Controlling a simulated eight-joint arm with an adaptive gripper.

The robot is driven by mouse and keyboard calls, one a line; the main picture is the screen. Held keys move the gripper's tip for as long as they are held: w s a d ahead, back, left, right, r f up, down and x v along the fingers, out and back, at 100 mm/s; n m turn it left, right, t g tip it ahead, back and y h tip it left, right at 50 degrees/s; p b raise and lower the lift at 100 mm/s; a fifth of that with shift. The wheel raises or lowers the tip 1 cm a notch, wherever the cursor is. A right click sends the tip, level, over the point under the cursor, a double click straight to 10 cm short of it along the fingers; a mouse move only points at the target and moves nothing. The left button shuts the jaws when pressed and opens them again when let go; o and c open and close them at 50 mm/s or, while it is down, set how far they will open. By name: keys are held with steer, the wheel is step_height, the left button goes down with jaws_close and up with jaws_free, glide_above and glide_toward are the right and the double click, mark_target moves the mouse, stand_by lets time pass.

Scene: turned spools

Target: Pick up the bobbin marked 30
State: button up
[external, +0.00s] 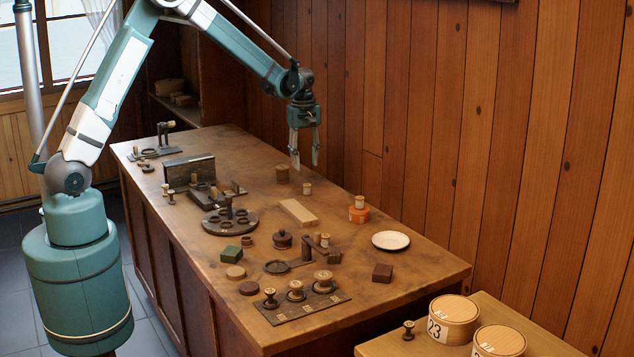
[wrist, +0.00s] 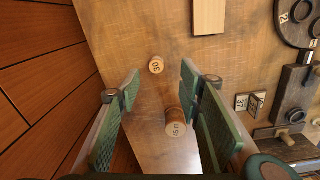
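The bobbin marked 30 (wrist: 156,65) is a small light-wood spool with its numbered top facing the wrist camera. It appears to be the small pale spool (external: 307,188) standing upright on the table in the external view. My gripper (external: 305,163) hangs above the table near it, fingers pointing down. In the wrist view my gripper (wrist: 160,88) has its two green pads wide apart with nothing between them that touches either. The bobbin shows beyond and between the fingertips, apart from them.
A taller brown spool (wrist: 175,125) stands close by, also in the external view (external: 282,174). A pale wooden block (external: 298,212) lies nearer the camera. An orange container with a spool (external: 359,211) and a white plate (external: 390,240) are to the right. The plank wall (external: 450,120) runs along the table.

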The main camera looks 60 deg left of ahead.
mark_target(307, 185)
steer(key=shift+w+a+f+n, duration=0.15)
steer(key=shift+w+a+f, duration=0.1)
steer(key=shift+f, duration=0.3)
steer(key=shift+w+a+f+n, duration=0.1)
steer(key=shift+w+a+f, duration=0.1)
steer(key=shift+f, duration=0.4)
steer(key=shift+w+a+f+n, duration=0.15)
steer(key=shift+w+f, duration=0.1)
steer(key=shift+f, duration=0.3)
steer(key=shift+f, duration=0.1)
steer(key=shift+f, duration=1.2)
steer(key=shift+f, duration=0.1)
steer(key=shift+d+f, duration=0.2)
steer(key=shift+f, duration=2.3)
steer(key=c, duration=0.8)
